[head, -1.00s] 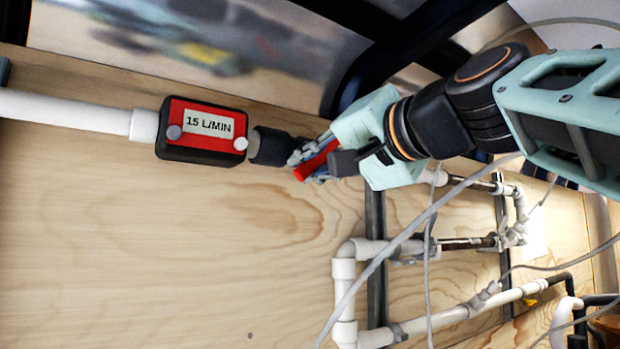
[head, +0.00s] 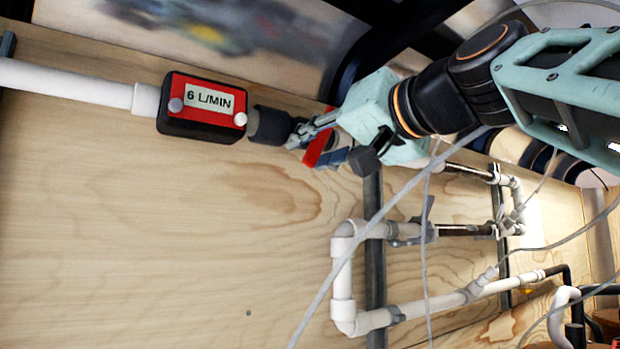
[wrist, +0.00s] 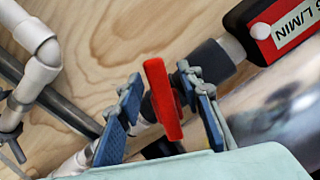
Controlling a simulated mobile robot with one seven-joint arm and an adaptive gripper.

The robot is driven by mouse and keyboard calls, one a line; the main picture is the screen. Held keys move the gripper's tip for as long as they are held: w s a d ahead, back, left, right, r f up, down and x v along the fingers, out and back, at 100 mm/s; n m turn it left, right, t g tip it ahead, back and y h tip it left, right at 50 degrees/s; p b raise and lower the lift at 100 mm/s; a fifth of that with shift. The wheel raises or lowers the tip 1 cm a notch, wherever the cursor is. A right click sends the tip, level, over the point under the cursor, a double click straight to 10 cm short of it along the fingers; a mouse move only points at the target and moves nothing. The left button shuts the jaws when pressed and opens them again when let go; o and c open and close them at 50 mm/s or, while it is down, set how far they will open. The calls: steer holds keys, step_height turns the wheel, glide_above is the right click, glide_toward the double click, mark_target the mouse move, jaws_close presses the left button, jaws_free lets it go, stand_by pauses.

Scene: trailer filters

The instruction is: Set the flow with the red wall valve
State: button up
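The red valve handle (head: 318,149) sits on the wall pipe, just right of a dark coupling. In the wrist view the red handle (wrist: 163,98) stands between the two blue finger pads, with a visible gap on the left and a smaller one on the right. My gripper (head: 322,141) is open around the handle, and its fingers partly hide it in the head view. The wrist view also shows my gripper (wrist: 160,82). The red and black flow meter (head: 203,108) left of the valve reads 6 L/MIN. The meter (wrist: 275,27) is cut off in the wrist view.
A white pipe (head: 65,90) runs left from the meter along the plywood wall (head: 130,240). White pipework (head: 342,285) and grey cables (head: 375,215) lie below and right of my arm. A dark frame and a reflective panel (head: 270,40) are above.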

steer(key=v, duration=1.2)
steer(key=shift+w, duration=0.1)
steer(key=w+f+m+g+h+p, duration=0.25)
steer(key=f+g+h+p, duration=0.2)
steer(key=f, duration=1.85)
steer(key=s+d+f+g+h+p, duration=0.1)
steer(key=s+d+f, duration=0.1)
steer(key=f, duration=0.6)
steer(key=s+d+f+g+h+p, duration=0.1)
steer(key=s+f, duration=0.3)
steer(key=f, duration=0.5)
steer(key=s+d+f+g+h+p, duration=0.1)
steer(key=s+d+f+g+h, duration=0.1)
steer(key=f, duration=0.7)
steer(key=shift+s+d+n+g+h, duration=0.4)
steer(key=shift+d+n+g+h, duration=0.1)
steer(key=shift+h, duration=0.25)
